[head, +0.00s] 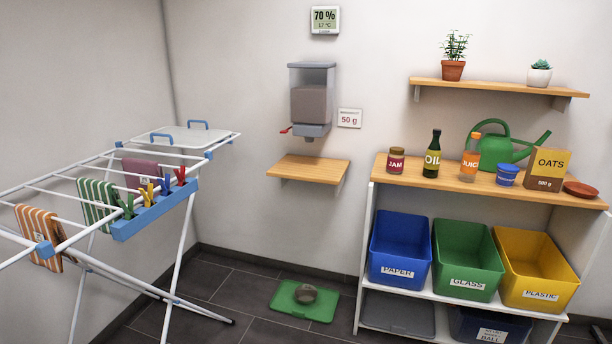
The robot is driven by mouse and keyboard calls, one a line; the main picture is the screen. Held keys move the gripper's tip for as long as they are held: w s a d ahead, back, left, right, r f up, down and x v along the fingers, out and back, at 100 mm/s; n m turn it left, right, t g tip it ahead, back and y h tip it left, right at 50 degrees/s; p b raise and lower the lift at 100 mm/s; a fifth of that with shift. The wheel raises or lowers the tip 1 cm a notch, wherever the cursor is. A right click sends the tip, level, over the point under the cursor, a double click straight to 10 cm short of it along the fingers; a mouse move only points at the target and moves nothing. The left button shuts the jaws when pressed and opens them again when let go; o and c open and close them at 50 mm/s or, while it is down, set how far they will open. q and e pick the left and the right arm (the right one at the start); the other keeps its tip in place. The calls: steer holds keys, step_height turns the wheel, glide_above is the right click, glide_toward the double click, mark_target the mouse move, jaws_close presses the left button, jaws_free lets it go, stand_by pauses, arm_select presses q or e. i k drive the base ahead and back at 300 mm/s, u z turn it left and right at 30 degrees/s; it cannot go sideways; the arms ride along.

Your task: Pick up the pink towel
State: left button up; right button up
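A dusky pink towel (139,171) hangs over a bar of the white drying rack (74,178) at the left of the head view. Its lower part is partly hidden behind the clothespins on the rack's blue holder (156,211). A green-and-white striped towel (96,199) hangs nearer, to its left. An orange-and-white striped towel (35,230) hangs nearest, at the far left. Neither of my grippers is in view.
A pale tray (190,136) with blue handles lies at the rack's far end. A wooden wall shelf (308,169) is empty. A shelf unit (492,187) with bins stands at right.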

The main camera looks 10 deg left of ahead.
mark_target(150, 168)
steer(key=i, duration=2.6)
steer(key=u, duration=1.1)
